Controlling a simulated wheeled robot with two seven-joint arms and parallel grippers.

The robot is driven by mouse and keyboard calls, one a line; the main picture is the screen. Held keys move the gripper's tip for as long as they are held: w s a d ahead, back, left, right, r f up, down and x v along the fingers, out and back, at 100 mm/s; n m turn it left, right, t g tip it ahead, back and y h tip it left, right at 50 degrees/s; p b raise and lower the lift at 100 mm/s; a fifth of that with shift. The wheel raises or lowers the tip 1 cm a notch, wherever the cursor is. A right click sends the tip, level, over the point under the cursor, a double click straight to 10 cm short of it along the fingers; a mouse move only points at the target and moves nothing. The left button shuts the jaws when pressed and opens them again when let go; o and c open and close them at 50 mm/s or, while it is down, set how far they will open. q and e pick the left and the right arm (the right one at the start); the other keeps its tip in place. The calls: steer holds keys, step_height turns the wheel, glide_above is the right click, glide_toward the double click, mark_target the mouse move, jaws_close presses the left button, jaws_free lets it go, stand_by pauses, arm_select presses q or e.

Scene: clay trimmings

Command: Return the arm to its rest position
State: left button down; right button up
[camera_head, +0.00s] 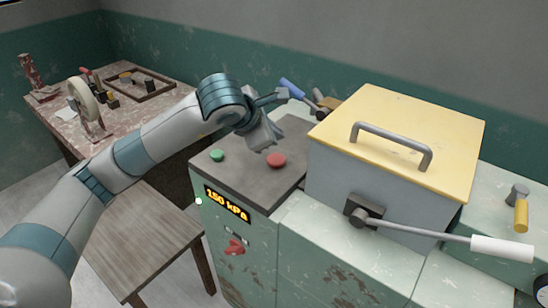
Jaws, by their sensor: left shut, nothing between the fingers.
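My left arm (150,142) comes in from the lower left and reaches across to the machine. My left gripper (272,141) is shut and empty. In the picture it sits over the dark panel top (245,158) of the green machine, just above the red button (276,160) and right of the green button (217,155). I cannot tell whether it touches the panel. My right gripper is not in view.
A box with a yellow lid (408,135) and a lever with a white grip (500,246) stand to the right. A blue-handled lever (292,88) is behind the gripper. A wooden table (142,240) is below my arm; a cluttered bench (110,121) is at back left.

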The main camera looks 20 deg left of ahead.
arm_select(q)
steer(key=shift+w+f, duration=0.1)
steer(key=shift+f, duration=0.1)
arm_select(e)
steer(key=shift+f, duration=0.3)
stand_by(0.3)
